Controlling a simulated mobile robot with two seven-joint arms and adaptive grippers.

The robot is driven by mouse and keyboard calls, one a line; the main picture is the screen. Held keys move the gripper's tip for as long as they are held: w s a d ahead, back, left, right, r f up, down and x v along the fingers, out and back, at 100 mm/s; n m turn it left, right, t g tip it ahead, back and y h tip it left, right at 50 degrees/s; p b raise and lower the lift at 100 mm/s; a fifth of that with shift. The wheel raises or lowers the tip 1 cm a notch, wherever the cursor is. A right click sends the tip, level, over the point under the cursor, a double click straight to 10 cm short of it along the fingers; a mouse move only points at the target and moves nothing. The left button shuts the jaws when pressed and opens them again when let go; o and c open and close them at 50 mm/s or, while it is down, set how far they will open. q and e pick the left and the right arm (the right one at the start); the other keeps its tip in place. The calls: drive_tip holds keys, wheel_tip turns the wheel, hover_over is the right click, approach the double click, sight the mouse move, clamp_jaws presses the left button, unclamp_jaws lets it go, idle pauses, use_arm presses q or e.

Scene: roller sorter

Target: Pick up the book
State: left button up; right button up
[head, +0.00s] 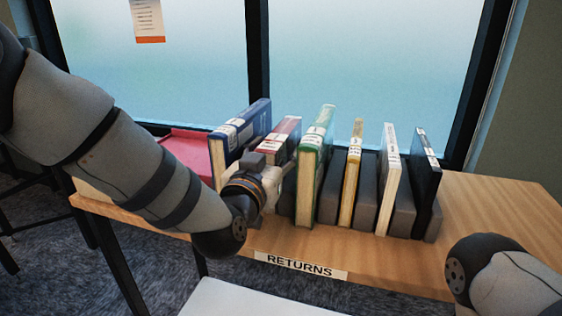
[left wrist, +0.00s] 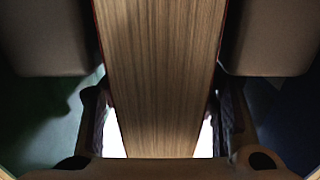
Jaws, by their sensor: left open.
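A red book (head: 283,130) stands upright among a row of books on the wooden table, partly hidden behind my left gripper (head: 282,172). My left gripper is at the near side of this book. In the left wrist view the book's brown page edge (left wrist: 160,60) fills the middle, with thin red cover edges. The two fingers of my left gripper (left wrist: 160,125) are on either side of it, open. Whether they touch the covers cannot be told. My right gripper is out of view; only part of my right arm shows.
A blue book (head: 241,130) stands close on the left and a green book (head: 307,185) close on the right. Yellow, white and black books stand further right between grey dividers (head: 332,187). A red item (head: 190,150) lies at the left. The table's right end (head: 490,205) is clear.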

use_arm(q)
drive_tip(key=shift+x, duration=0.85)
clamp_jaws()
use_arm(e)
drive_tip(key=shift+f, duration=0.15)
use_arm(q)
drive_tip(key=shift+r, duration=0.1)
